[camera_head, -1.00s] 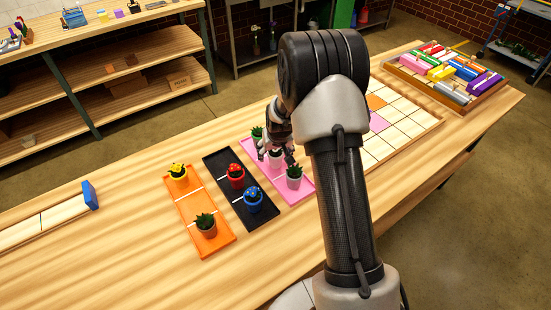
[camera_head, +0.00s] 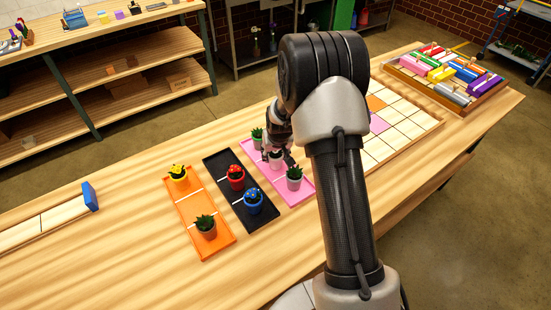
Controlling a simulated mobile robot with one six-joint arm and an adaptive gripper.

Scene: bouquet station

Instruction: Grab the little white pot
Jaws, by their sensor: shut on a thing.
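The little white pot (camera_head: 276,163) stands at the middle of the pink tray (camera_head: 303,197), small and partly hidden by my gripper. My gripper (camera_head: 276,155) points down at the pot from above, with its fingers shut on it. The pot looks upright and at tray height; I cannot tell whether it touches the tray.
On the pink tray, a grey pot with a plant (camera_head: 294,182) stands close in front and another potted plant (camera_head: 257,138) close behind. The black tray (camera_head: 222,168) holds red and blue pots. The orange tray (camera_head: 193,215) holds yellow and grey ones.

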